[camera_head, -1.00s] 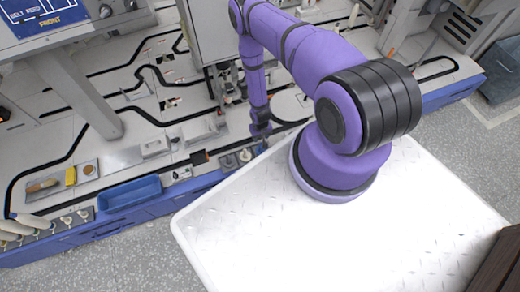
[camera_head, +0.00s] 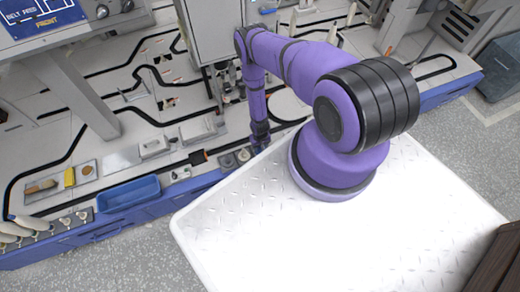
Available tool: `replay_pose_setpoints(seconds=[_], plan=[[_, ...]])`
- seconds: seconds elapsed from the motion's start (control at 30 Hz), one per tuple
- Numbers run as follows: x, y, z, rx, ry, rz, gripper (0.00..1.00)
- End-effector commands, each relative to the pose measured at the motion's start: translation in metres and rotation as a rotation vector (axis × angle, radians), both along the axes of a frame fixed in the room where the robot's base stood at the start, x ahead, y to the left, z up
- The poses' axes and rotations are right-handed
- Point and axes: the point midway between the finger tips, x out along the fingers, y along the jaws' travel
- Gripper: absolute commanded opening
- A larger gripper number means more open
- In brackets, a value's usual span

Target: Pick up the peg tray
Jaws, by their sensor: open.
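A small grey piece with a couple of round pegs (camera_head: 235,163), which looks like the peg tray, sits at the front edge of the machine bed, just left of my gripper. My gripper (camera_head: 261,144) points down beside it, at the near edge of the bed, close to the corner of my white deck. It is open, but its fingers are small and dark here. I cannot tell whether they touch the tray. Part of the tray may be hidden behind the gripper.
A blue bin (camera_head: 129,194) and a shallow tray with a brush and a yellow block (camera_head: 62,185) lie to the left. A grey machine column (camera_head: 212,30) rises behind my arm.

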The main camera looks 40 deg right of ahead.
Motion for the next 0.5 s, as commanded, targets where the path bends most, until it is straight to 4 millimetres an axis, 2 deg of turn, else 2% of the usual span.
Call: replay_pose_setpoints(seconds=[0.13, 0.33, 0.5], plan=[[-0.0001, 0.0001, 0.0002, 0.0, 0.0, 0.0, 0.48], [-0.0001, 0.0001, 0.0003, 0.0, 0.0, 0.001, 0.02], [-0.0001, 0.0001, 0.0003, 0.0, 0.0, 0.001, 0.0]])
